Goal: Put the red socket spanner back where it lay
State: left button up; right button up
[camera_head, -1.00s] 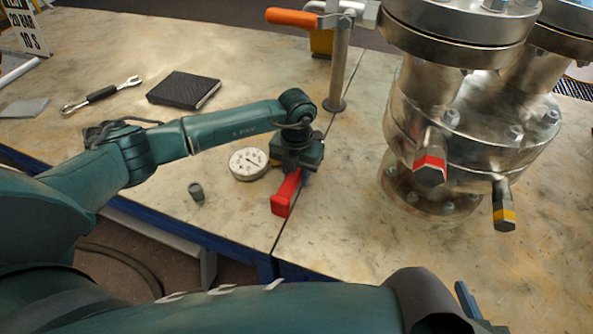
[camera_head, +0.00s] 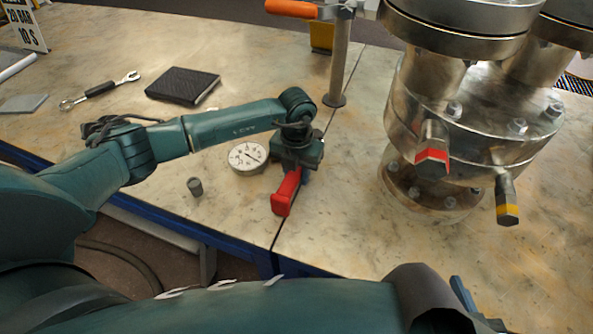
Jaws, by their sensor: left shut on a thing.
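The red socket spanner (camera_head: 284,196) is at the left gripper (camera_head: 296,170), close to the table seam. Its red end points toward the front edge; the rest is hidden under the gripper. My left gripper is shut on the spanner, pointing down. I cannot tell whether the spanner touches the table.
A round gauge (camera_head: 247,157) lies just left of the left gripper, with a small grey plug (camera_head: 195,187) nearer the front. A black notebook (camera_head: 182,84) and a wrench (camera_head: 101,90) lie further back. The flanged vessel (camera_head: 470,130) stands at right, beside a post (camera_head: 340,65) with an orange handle (camera_head: 291,8).

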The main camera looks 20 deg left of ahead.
pick_arm(q)
jog(key=shift+f, duration=0.1)
jog(key=o, duration=1.1)
jog(key=shift+o, duration=0.2)
jog(key=shift+f, duration=0.1)
